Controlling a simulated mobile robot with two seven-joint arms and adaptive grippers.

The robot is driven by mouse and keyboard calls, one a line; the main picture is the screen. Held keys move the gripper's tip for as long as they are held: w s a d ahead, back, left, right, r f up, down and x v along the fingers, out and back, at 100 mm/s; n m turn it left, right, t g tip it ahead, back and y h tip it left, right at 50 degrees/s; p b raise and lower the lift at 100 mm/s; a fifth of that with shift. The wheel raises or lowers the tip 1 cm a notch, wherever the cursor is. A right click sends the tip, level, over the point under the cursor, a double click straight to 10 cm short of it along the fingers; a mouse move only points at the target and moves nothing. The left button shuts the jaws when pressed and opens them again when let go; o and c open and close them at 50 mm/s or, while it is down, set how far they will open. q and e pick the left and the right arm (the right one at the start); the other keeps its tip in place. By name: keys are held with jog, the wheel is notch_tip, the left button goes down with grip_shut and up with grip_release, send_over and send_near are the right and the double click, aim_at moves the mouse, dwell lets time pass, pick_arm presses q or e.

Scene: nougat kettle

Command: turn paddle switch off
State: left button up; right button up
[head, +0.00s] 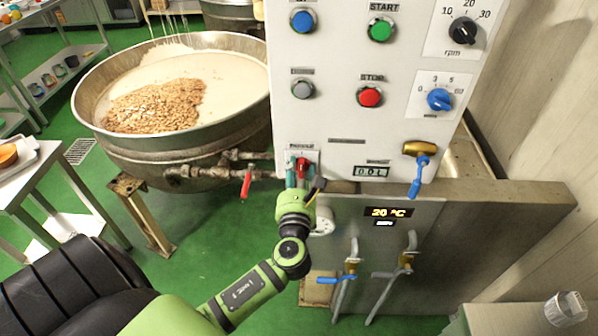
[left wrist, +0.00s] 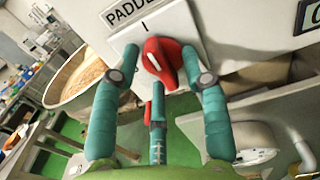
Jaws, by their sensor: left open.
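The red paddle switch (head: 302,167) sits low on the left of the white control panel (head: 330,120), under a small label. In the left wrist view the red switch (left wrist: 160,64) shows close up, below a label beginning "PADD" and an "I" mark. My left gripper (head: 302,178) is at the switch. In the left wrist view its teal fingers (left wrist: 160,62) are open, one on each side of the red knob. I cannot tell whether they touch it. My right gripper is not in view.
A large kettle (head: 110,130) with nuts and pale mix stands left of the panel. A red-handled valve (head: 247,184) is close left of my gripper. A blue-handled tap (head: 418,175) hangs at the right. Start and stop buttons (head: 370,96) are above.

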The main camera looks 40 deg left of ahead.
pick_arm(q)
grip_shut()
